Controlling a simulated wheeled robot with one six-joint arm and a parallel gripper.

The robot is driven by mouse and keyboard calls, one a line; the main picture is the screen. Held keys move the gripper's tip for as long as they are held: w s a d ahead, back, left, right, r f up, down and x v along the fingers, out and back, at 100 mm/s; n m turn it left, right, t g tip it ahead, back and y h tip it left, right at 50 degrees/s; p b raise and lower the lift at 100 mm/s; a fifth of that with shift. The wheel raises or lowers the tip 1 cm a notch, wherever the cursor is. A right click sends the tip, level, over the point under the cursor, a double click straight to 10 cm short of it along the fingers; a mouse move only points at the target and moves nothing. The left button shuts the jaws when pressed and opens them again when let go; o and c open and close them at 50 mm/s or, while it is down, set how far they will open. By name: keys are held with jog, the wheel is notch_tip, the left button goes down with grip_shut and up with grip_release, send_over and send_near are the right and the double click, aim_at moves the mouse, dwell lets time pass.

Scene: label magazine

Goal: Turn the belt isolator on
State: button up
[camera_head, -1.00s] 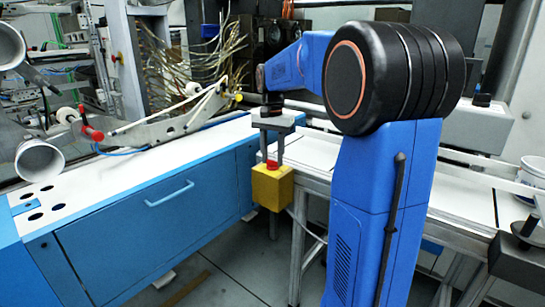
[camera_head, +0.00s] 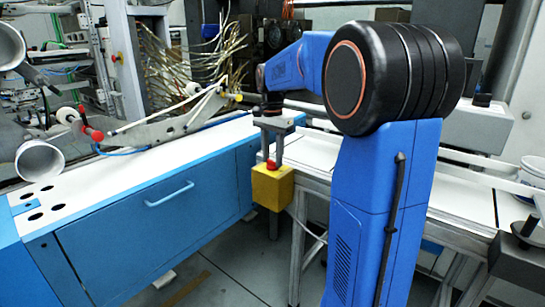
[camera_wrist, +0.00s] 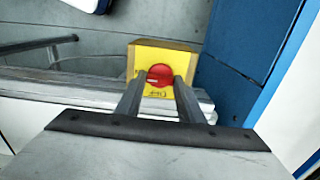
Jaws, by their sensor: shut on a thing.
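The belt isolator is a yellow box (camera_head: 272,187) with a red knob (camera_head: 271,165) on its top, at the front corner of the conveyor, beside the blue cabinet. In the wrist view the yellow box (camera_wrist: 150,57) and the round red knob (camera_wrist: 160,75) show at the ends of the fingers. My gripper (camera_head: 271,158) points down from above, and its two fingers are shut on the red knob, one on each side. In the wrist view my gripper (camera_wrist: 161,80) covers the knob's sides. Markings on the yellow face are too small to read.
The blue cabinet (camera_head: 150,215) with a white top stands to the left, close to the box. The white conveyor bed (camera_head: 315,150) runs to the right behind my arm. A white bucket (camera_head: 533,172) stands at the far right. The grey floor (camera_head: 225,265) in front is mostly clear.

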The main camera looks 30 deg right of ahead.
aim_at(272, 160)
jog(key=o, duration=1.1)
jog(key=shift+c, duration=0.2)
notch_tip(272, 160, up, 18)
jog(key=shift+f, duration=0.25)
jog(key=s+a+f+n+t, duration=0.1)
jog(key=s+a+f+n, duration=0.3)
jog(key=s, duration=0.3)
jog(key=s+a+f+n+t, duration=0.1)
jog(key=s+a+f+n, duration=0.25)
jog(key=s+a, duration=0.3)
jog(key=s+a+f+n+t, duration=0.1)
jog(key=s+a+f+n, duration=0.1)
jog(key=s+f, duration=0.6)
jog(key=s+a+f+n+t, duration=0.1)
jog(key=s+a+f+n, duration=0.2)
jog(key=s+f, duration=0.5)
notch_tip(272, 160, down, 2)
jog(key=shift+s+f+n+t, duration=0.25)
jog(key=shift+s+n+t, duration=0.15)
jog(key=shift+n, duration=0.45)
